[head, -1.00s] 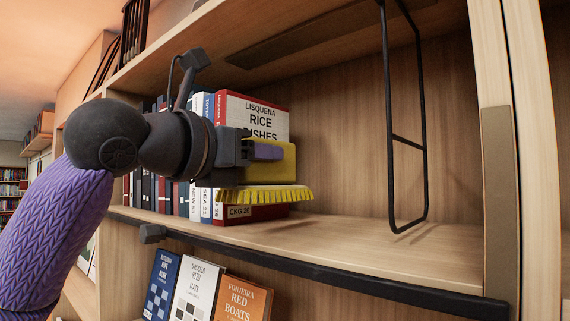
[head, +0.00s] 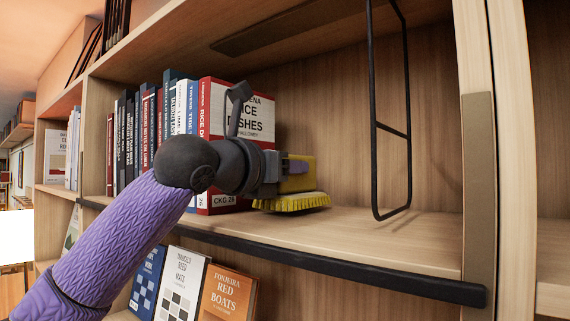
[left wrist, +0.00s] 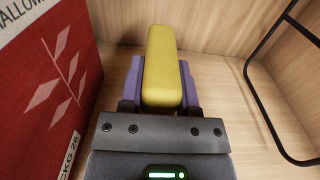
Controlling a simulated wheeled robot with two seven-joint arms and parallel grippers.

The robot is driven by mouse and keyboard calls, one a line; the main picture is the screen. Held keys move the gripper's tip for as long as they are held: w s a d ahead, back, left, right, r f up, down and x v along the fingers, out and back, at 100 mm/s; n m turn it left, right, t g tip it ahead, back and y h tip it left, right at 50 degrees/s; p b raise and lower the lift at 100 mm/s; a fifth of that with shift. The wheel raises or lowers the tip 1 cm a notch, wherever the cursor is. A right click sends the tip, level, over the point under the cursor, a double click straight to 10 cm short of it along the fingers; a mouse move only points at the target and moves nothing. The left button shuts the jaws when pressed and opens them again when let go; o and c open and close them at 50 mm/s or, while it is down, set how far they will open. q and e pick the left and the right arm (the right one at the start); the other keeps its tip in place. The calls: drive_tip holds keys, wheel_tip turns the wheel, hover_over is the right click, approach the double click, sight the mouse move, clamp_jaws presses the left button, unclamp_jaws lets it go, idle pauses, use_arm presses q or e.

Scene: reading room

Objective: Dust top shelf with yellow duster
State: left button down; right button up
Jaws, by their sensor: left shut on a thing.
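My left gripper (head: 290,166) reaches in from the left and is shut on the yellow duster (head: 303,180). The duster's bristles (head: 293,203) point down at the shelf board (head: 335,226), at or very close to its surface. In the left wrist view the duster's yellow handle (left wrist: 162,65) sits between the two purple finger pads (left wrist: 187,88). The shelf holds a row of upright books, and the duster is just right of the red and white one (head: 237,125). My right gripper is not in view.
A black wire bookend (head: 391,130) stands right of the duster; it also shows in the left wrist view (left wrist: 258,88). Bare board lies between them. A dark rail (head: 330,264) runs along the shelf's front edge. Several books (head: 188,286) face out below.

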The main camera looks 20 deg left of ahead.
use_arm(q)
drive_tip(key=shift+f, duration=0.4)
idle(0.4)
drive_tip(key=shift+s, duration=0.1)
drive_tip(key=b+v, duration=0.1)
drive_tip(key=v, duration=0.3)
drive_tip(key=shift+a, duration=0.1)
drive_tip(key=shift+v, duration=1.85)
drive_tip(key=shift+s, duration=0.15)
